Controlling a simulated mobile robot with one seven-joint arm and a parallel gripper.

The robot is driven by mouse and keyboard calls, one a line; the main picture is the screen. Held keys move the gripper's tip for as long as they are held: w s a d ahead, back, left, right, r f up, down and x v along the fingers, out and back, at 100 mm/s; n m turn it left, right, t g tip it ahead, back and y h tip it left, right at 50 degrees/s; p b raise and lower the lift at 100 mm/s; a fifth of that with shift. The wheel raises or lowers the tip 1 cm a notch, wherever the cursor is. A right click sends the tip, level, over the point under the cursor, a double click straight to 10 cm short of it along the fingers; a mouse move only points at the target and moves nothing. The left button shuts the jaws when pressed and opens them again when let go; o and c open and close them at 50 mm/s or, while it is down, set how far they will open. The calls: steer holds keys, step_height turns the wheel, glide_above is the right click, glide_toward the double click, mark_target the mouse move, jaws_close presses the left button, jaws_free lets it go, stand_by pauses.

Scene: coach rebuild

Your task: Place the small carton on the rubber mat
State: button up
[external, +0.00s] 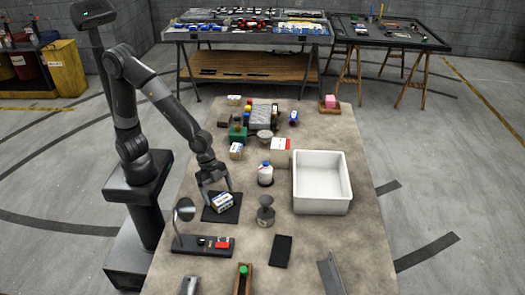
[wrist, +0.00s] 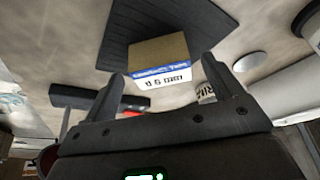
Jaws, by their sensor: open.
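The small carton (external: 222,201), white and blue with a brown side, rests on the black rubber mat (external: 232,214). In the wrist view the carton (wrist: 160,52) shows its brown face and a blue-and-white printed face, with the ribbed mat (wrist: 205,22) under it. My gripper (external: 217,188) is open just over the carton. In the wrist view the open fingers (wrist: 164,72) appear on either side of the carton's near end, with a gap at each side. I cannot tell how far the fingertips are above the mat.
A white bin (external: 321,207) stands to the right. A white bottle (external: 265,174) and a grey weight-like object (external: 265,211) stand right of the mat. A round mirror (external: 184,210) and a dark tray (external: 204,246) are in front. Several boxes crowd the back.

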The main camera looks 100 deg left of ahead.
steer(key=v, duration=0.9)
steer(key=s+a+r+n+t+y, duration=0.1)
steer(key=s+a+r+n, duration=0.2)
steer(key=s+a, duration=0.5)
steer(key=s+a+r+n+t+y, duration=0.1)
steer(key=s+a+r+n+y, duration=0.1)
steer(key=s+a+r+n, duration=0.2)
steer(key=s+a+n, duration=0.2)
steer(key=s+a, duration=0.2)
steer(key=a, duration=0.2)
steer(key=shift+a, duration=0.4)
